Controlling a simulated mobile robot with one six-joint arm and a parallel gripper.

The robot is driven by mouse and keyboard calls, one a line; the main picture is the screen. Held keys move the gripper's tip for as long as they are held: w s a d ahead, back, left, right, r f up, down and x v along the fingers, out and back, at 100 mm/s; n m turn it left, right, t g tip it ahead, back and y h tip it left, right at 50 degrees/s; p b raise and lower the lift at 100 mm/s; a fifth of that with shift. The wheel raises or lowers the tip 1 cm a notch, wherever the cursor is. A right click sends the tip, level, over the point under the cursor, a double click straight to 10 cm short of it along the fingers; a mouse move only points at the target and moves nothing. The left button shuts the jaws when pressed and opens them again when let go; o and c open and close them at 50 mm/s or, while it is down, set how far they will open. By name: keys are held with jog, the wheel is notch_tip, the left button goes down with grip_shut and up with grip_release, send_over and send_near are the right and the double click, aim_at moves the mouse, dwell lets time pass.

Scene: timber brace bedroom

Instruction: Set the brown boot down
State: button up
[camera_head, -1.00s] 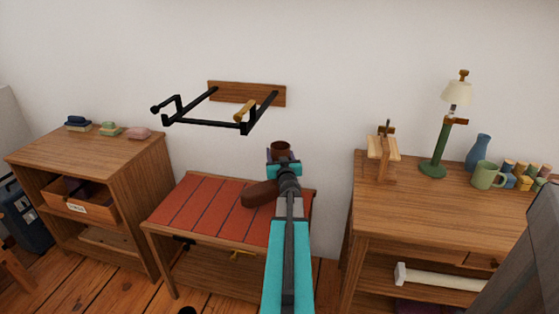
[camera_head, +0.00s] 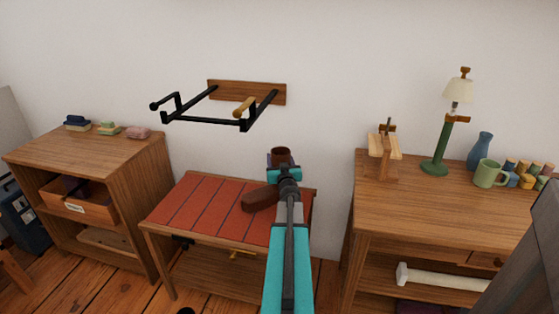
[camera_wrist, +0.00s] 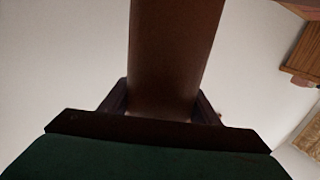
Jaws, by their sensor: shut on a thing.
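The brown boot (camera_head: 262,199) is over the red-topped bench (camera_head: 195,208), its toe pointing left and its shaft upright. In the head view my gripper (camera_head: 281,168) is at the boot's shaft, and my arm hides part of the boot. In the wrist view the brown shaft (camera_wrist: 172,60) stands between the two dark fingers of my gripper (camera_wrist: 163,108), which are shut on it. I cannot tell whether the sole touches the bench top.
A black wall rack (camera_head: 215,105) juts out above the bench. A shelf unit (camera_head: 95,155) stands left and a wooden desk (camera_head: 440,212) right, with a lamp (camera_head: 438,150) and a green mug (camera_head: 490,173). The bench's left part is clear.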

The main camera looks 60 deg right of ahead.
jog(key=shift+f, duration=0.1)
jog(key=o, duration=1.8)
jog(key=p+v, duration=0.3)
jog(key=v, duration=0.9)
jog(key=shift+r, duration=0.2)
